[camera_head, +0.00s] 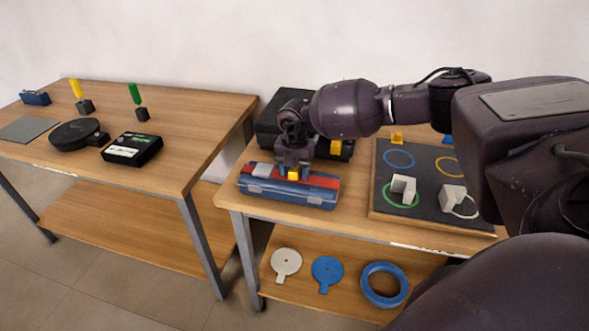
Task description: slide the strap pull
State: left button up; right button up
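A blue case (262,189) with a red band (322,180) along its top lies near the front left of the right table. A small yellow piece (293,176), which looks like the strap pull, shows on top of it. My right gripper (293,173) points down onto the case, with its fingers around the yellow piece. Whether the fingers press on it is too small to tell. The gripper hides part of the red band. My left gripper is not in view.
A black case (268,142) stands behind the blue case. To the right, a dark board (425,165) carries coloured rings and grey blocks (403,189). A lower shelf holds a blue ring (384,285) and two discs. The left table (185,125) holds several small items.

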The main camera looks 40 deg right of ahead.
grip_shut()
jog(key=shift+w+a, duration=1.1)
jog(key=shift+w, duration=0.2)
grip_release()
jog(key=shift+o, duration=0.9)
jog(key=shift+s, duration=0.1)
jog(key=shift+d, duration=0.1)
jog(key=shift+s, duration=0.1)
